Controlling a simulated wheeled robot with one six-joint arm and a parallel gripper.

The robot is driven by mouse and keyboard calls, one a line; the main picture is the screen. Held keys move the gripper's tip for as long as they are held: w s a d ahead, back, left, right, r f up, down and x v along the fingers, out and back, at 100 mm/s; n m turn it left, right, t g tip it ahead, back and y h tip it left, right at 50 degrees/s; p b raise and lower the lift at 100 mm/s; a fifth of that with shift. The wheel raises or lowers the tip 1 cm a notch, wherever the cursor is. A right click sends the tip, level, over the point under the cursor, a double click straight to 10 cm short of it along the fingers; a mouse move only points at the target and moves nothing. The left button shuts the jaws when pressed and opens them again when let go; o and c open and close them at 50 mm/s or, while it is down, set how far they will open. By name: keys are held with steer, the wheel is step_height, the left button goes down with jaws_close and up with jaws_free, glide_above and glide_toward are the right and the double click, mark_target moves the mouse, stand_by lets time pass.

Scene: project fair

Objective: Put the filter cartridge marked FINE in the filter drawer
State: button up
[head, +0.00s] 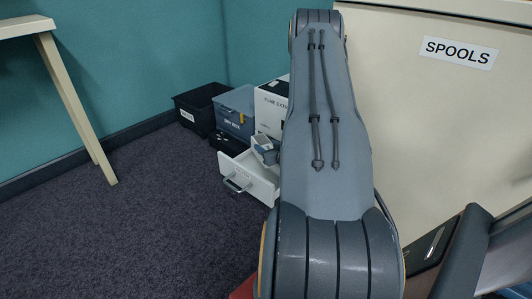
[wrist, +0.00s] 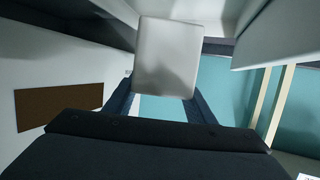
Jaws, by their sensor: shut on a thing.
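My gripper (wrist: 160,104) is shut on a pale grey block (wrist: 168,58) in the wrist view, with one dark finger on each side of it. No marking is readable on the block, so I cannot tell whether it is the FINE cartridge. In the head view my arm hides the gripper and the block. The white filter drawer (head: 238,181) stands pulled open low on the floor, its grey handle facing front left. A small grey and white thing (head: 264,148) shows at its back, partly hidden by my arm; I cannot tell what it is.
The white fume extractor box (head: 270,107) stands behind the drawer. A black bin (head: 198,104) and a blue-grey bin (head: 235,108) stand left of it by the wall. A cabinet labelled SPOOLS (head: 450,120) fills the right. A table (head: 75,105) stands left; the carpet between is clear.

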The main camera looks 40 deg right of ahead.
steer(key=shift+d+f, duration=0.2)
steer(key=shift+d, duration=0.1)
step_height(320, 180, down, 7)
steer(key=b, duration=0.6)
steer(key=shift+r, duration=0.2)
steer(key=shift+f+b, duration=0.35)
steer(key=shift+f, duration=0.2)
steer(key=o, duration=1.3)
step_height(320, 180, up, 9)
steer(key=p, duration=0.5)
steer(key=shift+r, duration=0.5)
